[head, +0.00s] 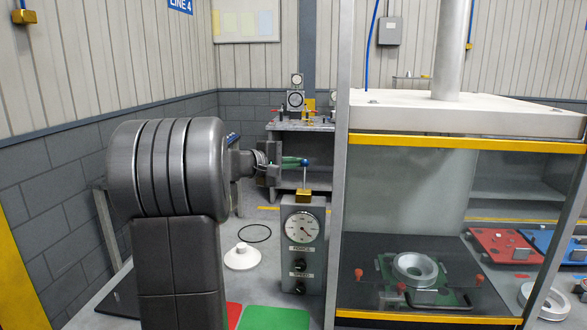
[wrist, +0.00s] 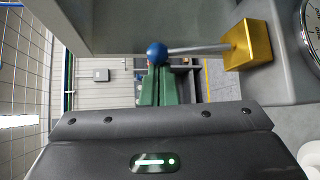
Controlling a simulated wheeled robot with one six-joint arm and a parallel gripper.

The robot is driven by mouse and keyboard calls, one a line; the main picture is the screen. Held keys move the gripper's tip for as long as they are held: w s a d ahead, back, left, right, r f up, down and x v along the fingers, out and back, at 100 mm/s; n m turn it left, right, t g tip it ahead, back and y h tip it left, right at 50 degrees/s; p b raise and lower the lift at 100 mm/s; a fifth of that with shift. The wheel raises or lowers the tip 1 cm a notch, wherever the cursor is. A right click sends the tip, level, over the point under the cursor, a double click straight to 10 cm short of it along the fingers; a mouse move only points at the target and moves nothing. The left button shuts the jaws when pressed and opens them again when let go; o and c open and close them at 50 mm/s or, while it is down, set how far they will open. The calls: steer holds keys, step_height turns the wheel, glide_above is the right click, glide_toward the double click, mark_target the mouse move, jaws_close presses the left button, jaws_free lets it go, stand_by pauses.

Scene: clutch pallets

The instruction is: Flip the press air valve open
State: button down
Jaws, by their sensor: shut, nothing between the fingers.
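The press air valve is a gold block (head: 304,195) on top of a grey gauge box (head: 289,262). Its thin silver lever stands upright and ends in a blue ball knob (head: 305,162). In the wrist view, which is turned sideways, the gold block (wrist: 247,45), the rod (wrist: 200,48) and the blue ball (wrist: 157,52) also show. My gripper (head: 297,162) has green fingers, shut and empty, with the tips right at the blue ball. In the wrist view my gripper (wrist: 155,68) ends just at the ball; I cannot tell whether they touch.
The press frame (head: 341,200) with yellow bars stands close to the right of the gauge box, with a green fixture (head: 455,298) holding a metal ring inside. Red (head: 500,240) and blue trays lie further right. A white round piece (head: 241,260) sits left of the gauge box.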

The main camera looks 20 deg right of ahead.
mark_target(304, 163)
steer(key=shift+s+a+m+h+b, duration=0.15)
steer(key=shift+m+h+b, duration=0.15)
steer(key=shift+b, duration=1.3)
steer(key=shift+f+b, duration=0.15)
steer(key=shift+b, duration=0.3)
steer(key=b, duration=0.5)
steer(key=shift+s+a+f+m+t+h, duration=0.2)
steer(key=shift+s+m+t+h, duration=0.2)
steer(key=b, duration=0.4)
steer(key=s+m+h+b, duration=0.1)
steer(key=b, duration=0.3)
steer(key=shift+a, duration=0.3)
steer(key=m+h+b, duration=0.1)
steer(key=b, duration=0.2)
steer(key=s+m+h+b, duration=0.1)
steer(key=b, duration=0.3)
steer(key=shift+s+a+r, duration=0.1)
steer(key=shift+a, duration=0.25)
steer(key=shift+s+m+b, duration=0.1)
steer(key=shift+m+b, duration=0.2)
steer(key=shift+b, duration=0.25)
steer(key=shift+s+a+r+m+h+b, duration=0.15)
steer(key=shift+r+m+h+b, duration=0.2)
steer(key=shift+b, duration=0.3)
